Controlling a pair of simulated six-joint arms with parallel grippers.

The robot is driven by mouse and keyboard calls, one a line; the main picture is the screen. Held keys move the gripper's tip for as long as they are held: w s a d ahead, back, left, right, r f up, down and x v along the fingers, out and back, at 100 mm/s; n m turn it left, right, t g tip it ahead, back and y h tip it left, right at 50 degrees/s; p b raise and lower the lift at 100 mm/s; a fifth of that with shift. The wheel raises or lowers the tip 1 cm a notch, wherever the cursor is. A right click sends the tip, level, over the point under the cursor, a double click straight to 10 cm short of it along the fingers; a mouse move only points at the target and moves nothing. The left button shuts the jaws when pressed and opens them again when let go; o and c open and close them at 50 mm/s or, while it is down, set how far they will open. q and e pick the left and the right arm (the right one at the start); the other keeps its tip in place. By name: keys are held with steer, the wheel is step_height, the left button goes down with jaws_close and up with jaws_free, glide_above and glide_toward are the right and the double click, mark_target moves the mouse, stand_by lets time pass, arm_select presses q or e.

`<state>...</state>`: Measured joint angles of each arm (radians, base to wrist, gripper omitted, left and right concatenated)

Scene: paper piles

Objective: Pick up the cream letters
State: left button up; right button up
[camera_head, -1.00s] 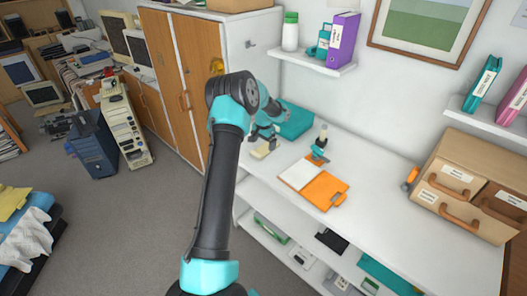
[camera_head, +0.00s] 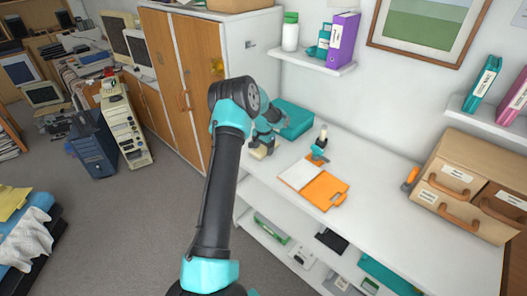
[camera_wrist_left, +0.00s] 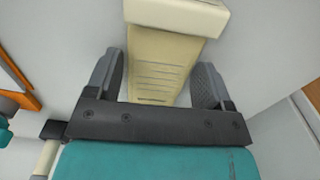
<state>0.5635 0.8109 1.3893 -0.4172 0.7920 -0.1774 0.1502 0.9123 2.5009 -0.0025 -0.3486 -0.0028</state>
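The cream letters (camera_head: 258,154) are a small cream pile at the back left of the white worktop, partly hidden by my left gripper (camera_head: 264,147). In the left wrist view, the cream pile (camera_wrist_left: 158,60) stands between the two dark fingers of my left gripper (camera_wrist_left: 164,78), its lighter top block towards the upper edge. The fingers lie along both sides of it, with a narrow gap at the left finger; the pile seems to rest on the worktop. My right gripper is in neither view.
A teal box (camera_head: 295,122) lies just behind my gripper.

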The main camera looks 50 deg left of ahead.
mark_target(264, 150)
arm_select(q)
steer(key=c, duration=0.6)
steer(key=shift+o, duration=0.2)
steer(key=shift+r, duration=0.55)
step_height(264, 150, up, 3)
steer(key=shift+s+d+f, duration=0.1)
steer(key=shift+f, duration=0.1)
steer(key=s+d, duration=0.3)
steer(key=d, duration=0.1)
steer(key=s+d+r, duration=0.1)
steer(key=s+d, duration=0.6)
steer(key=shift+s+d+r, duration=0.15)
steer(key=shift+s+d, duration=0.05)
steer(key=shift+d, duration=0.2)
